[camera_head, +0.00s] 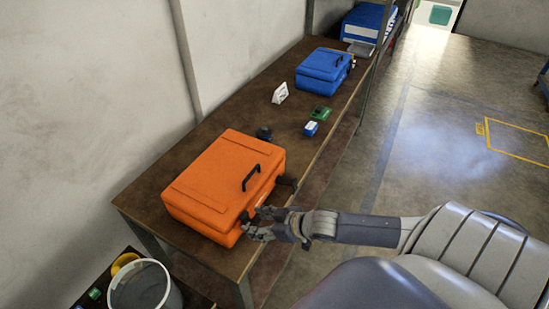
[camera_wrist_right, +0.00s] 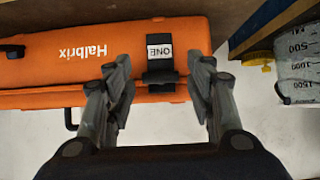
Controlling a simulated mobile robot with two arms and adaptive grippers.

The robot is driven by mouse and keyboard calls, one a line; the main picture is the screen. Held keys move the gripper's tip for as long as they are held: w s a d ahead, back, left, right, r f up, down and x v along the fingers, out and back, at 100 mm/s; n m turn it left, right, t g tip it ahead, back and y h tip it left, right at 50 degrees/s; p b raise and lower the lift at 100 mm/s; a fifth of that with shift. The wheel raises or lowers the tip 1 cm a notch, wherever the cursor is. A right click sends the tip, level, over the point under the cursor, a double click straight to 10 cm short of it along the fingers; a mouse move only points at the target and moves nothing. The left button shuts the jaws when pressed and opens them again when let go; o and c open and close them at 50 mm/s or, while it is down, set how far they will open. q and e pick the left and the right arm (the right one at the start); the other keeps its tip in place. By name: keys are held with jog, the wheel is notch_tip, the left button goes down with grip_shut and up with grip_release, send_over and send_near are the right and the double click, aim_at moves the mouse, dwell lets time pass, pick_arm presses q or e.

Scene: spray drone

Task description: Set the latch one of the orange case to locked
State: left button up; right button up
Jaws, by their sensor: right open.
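The orange case (camera_head: 223,185) lies closed on the brown workbench, with its black handle and latches facing my side. In the right wrist view the orange case (camera_wrist_right: 92,57) shows the word Halbrix. Latch one (camera_wrist_right: 160,62) is a black latch with a white label reading ONE. My right gripper (camera_head: 258,224) is at the near front corner of the case. In the wrist view my right gripper (camera_wrist_right: 160,80) is open, its fingers on either side of the latch. I cannot tell whether the fingers touch the case. My left gripper is not in view.
A blue case (camera_head: 322,68) stands farther along the workbench (camera_head: 160,185). A white sign (camera_head: 280,93), a green item (camera_head: 320,114) and a small blue box (camera_head: 311,128) lie between the cases. A grey bucket (camera_head: 142,287) stands below the bench's near end. The floor at right is clear.

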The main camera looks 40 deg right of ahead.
jog(key=v, duration=1.1)
jog(key=shift+w+f, duration=0.1)
dwell(0.5)
jog(key=s+d+f+m+h+b, duration=0.2)
jog(key=d+f+h, duration=0.2)
jog(key=d+f, duration=0.7)
jog(key=s+d+f+g+h+b, duration=0.1)
jog(key=s+f, duration=0.2)
jog(key=f, duration=0.3)
jog(key=s+f+m+g+b, duration=0.1)
jog(key=s+f, duration=0.1)
jog(key=f, duration=0.4)
jog(key=s+d+f+g+h, duration=0.1)
jog(key=s+f, duration=0.2)
jog(key=f, duration=0.3)
jog(key=s+a+f+n+g+y+b, duration=0.1)
jog(key=s+a+f+g+b, duration=0.3)
jog(key=s+a+f, duration=1.5)
notch_tip(320, 180, down, 4)
jog(key=shift+s+a+f+g+y, duration=0.1)
jog(key=shift+s+a+g+y, duration=0.3)
jog(key=shift+a+g, duration=0.65)
